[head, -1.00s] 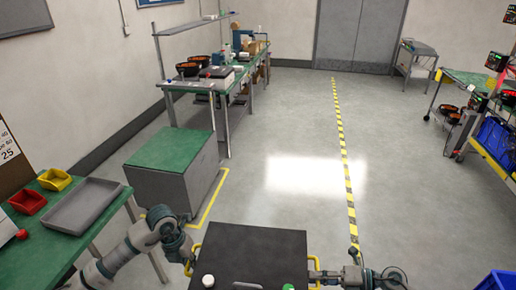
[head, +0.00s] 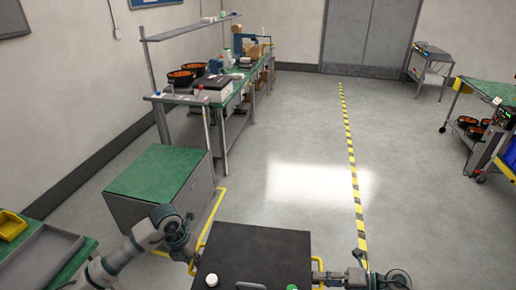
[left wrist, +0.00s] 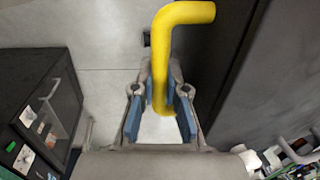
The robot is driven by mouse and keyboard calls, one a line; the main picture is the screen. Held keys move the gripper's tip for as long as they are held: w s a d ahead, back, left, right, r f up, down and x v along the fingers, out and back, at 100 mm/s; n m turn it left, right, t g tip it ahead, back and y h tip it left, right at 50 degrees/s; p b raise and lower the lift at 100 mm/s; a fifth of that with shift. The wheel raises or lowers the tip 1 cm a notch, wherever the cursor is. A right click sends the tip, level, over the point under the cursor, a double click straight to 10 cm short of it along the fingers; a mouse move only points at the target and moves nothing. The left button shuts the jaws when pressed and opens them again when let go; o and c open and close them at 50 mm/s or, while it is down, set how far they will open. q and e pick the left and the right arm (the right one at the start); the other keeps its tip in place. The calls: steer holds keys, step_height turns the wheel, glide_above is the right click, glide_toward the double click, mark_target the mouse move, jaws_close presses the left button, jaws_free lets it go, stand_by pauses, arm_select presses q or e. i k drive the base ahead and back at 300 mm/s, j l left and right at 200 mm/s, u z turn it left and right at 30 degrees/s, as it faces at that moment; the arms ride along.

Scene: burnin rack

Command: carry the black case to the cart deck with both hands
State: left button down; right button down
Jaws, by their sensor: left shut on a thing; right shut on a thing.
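The black case (head: 258,250) is in front of me at the bottom of the head view, its dark top facing up. It has yellow handles on its sides. My left gripper (head: 194,262) is shut on the left yellow handle, which shows between its blue-padded fingers (left wrist: 160,112) in the left wrist view (left wrist: 165,65). My right gripper (head: 318,274) is shut on the right yellow handle (head: 318,262). A grey cart (head: 430,68) stands at the back right, and a green-topped wheeled cart (head: 490,90) stands at the right edge. I cannot tell which is the task's cart.
A grey cabinet with a green top (head: 160,172) stands close on the left, with yellow floor tape beside it. A workbench (head: 235,97) is behind it. A grey tray (head: 40,258) is on a table at lower left. Open floor (head: 300,150) lies ahead, crossed by a striped line (head: 350,150).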

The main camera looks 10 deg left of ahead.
mark_target(161, 180)
steer(key=i, duration=3.15)
steer(key=i+u, duration=0.15)
steer(key=u, duration=0.25)
steer(key=i+u, duration=0.15)
steer(key=u, duration=0.2)
steer(key=l+u, duration=0.1)
steer(key=u, duration=1.5)
